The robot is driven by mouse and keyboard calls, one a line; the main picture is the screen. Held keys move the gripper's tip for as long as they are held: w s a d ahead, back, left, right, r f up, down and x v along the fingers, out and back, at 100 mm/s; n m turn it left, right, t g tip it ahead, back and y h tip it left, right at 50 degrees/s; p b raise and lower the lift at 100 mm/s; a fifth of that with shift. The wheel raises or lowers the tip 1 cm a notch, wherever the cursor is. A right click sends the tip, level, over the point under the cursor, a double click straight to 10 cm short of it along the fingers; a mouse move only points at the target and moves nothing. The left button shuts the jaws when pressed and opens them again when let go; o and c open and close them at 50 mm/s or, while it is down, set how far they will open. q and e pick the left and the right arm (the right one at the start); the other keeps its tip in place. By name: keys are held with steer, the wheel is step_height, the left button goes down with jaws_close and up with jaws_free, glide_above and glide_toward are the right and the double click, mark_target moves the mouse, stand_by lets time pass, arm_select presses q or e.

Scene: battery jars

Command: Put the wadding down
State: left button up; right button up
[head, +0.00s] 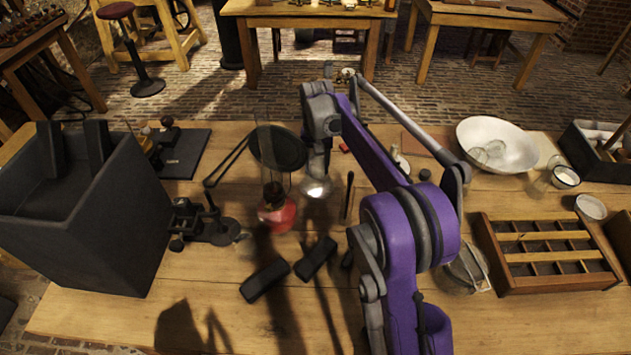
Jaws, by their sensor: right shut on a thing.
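My right gripper (317,176) hangs down from the end of the purple right arm, over the middle of the table. It is shut on a small pale, shiny lump at its tips, which looks like the wadding (316,188). The lump is partly hidden by the fingers, and I cannot tell whether it touches the table (215,305). A lamp with a red base (277,211) and clear glass chimney stands just to the left of the gripper. My left gripper does not show.
A deep black box (105,225) fills the left side. Two black blocks (265,280) (316,258) lie in front of the lamp. A white bowl (515,146) and a compartmented wooden tray (487,248) are on the right. The front left tabletop is free.

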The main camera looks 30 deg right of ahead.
mark_target(317, 159)
steer(key=shift+s+f, duration=0.1)
steer(key=shift+f, duration=2.8)
steer(key=shift+f+b, duration=0.15)
steer(key=shift+b, duration=0.15)
steer(key=o, duration=1.2)
steer(key=shift+r, duration=0.35)
step_height(317, 159, up, 12)
steer(key=shift+f+p, duration=0.15)
steer(key=shift+p, duration=0.5)
